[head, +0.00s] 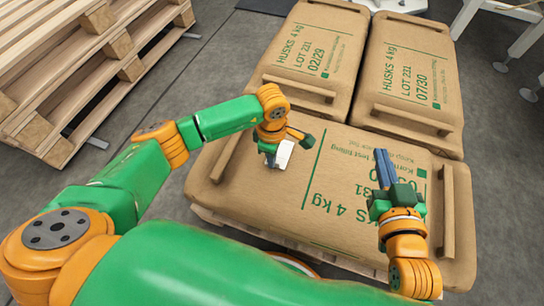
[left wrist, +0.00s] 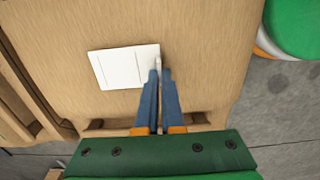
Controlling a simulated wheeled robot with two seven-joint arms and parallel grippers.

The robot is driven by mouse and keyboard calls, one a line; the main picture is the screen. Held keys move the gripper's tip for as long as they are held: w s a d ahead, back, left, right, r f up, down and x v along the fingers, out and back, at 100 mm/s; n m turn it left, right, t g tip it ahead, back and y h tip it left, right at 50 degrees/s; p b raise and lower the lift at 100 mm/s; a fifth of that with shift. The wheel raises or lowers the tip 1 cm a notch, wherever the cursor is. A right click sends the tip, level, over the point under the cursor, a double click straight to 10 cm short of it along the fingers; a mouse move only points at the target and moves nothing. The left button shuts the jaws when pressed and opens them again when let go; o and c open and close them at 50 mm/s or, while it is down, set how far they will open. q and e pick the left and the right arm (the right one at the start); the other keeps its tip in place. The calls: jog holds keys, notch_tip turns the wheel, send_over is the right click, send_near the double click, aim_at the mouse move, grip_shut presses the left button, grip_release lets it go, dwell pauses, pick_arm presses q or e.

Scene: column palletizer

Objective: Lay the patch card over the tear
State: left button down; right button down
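The patch card (left wrist: 118,67) is a white rectangle with a line near its left end. It is flat against or just above the brown sack (head: 335,205) marked HUSKS 4 kg; I cannot tell which. My left gripper (left wrist: 158,70) is shut on a thin pale upright piece at the card's right edge. In the head view the card (head: 285,153) shows partly behind my left gripper (head: 272,148). My right gripper (head: 382,165) is shut and empty, over the sack's right part. No tear shows in either view.
Two more HUSKS sacks (head: 316,55) (head: 409,80) lie behind the near one. The sacks have raised bar-like strips at their ends (head: 448,212). A wooden pallet stack (head: 75,65) stands at the left. Grey floor lies between it and the sacks.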

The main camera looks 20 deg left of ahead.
pick_arm(q)
jog(key=shift+f, duration=0.2)
dwell(0.6)
jog(key=c, duration=1)
grip_release()
